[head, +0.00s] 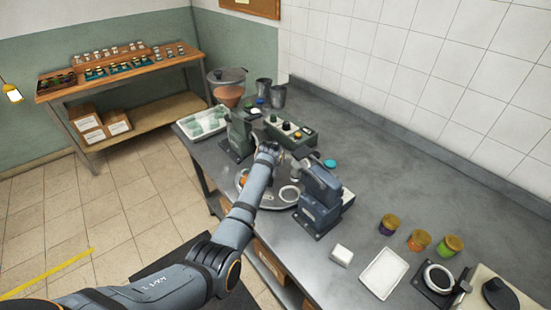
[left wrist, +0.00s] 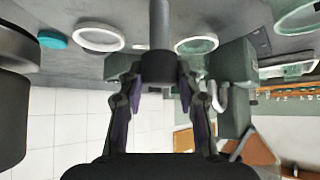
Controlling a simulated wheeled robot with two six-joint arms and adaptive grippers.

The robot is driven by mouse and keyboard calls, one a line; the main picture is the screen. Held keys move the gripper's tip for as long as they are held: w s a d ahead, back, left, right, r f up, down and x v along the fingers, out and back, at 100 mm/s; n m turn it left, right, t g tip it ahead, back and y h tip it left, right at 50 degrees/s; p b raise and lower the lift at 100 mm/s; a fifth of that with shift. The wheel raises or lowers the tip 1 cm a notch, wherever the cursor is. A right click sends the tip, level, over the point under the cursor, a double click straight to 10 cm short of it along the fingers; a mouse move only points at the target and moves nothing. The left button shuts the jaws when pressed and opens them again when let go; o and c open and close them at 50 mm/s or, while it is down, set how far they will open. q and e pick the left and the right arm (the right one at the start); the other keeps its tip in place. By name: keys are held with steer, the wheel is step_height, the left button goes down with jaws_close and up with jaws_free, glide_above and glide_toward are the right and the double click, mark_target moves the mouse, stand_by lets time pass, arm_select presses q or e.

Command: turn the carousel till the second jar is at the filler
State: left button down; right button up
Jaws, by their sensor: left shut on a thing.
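The carousel (head: 268,198) is a round grey plate on the steel bench, partly hidden by my left arm. A white ring (head: 289,193) shows on its right side, and a small orange thing (head: 243,182), perhaps a jar's contents, on its left. My left gripper (head: 268,150) reaches over the carousel's far side. In the left wrist view, its fingers (left wrist: 157,78) are closed on a grey post (left wrist: 158,22) between white rings (left wrist: 100,37). Which jar is the second I cannot tell.
A dark blue-grey machine (head: 320,195) stands close right of the carousel. Several lidded jars (head: 419,240) and a white tray (head: 384,273) are at the right.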

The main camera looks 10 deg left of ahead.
arm_select(q)
steer(key=shift+r+n+y, duration=0.1)
steer(key=shift+n+y, duration=0.3)
steer(key=shift+n, duration=0.1)
stand_by(0.3)
steer(key=c, duration=0.9)
jaws_free()
step_height(320, 180, up, 10)
steer(key=shift+f, duration=0.1)
steer(key=shift+f, duration=0.1)
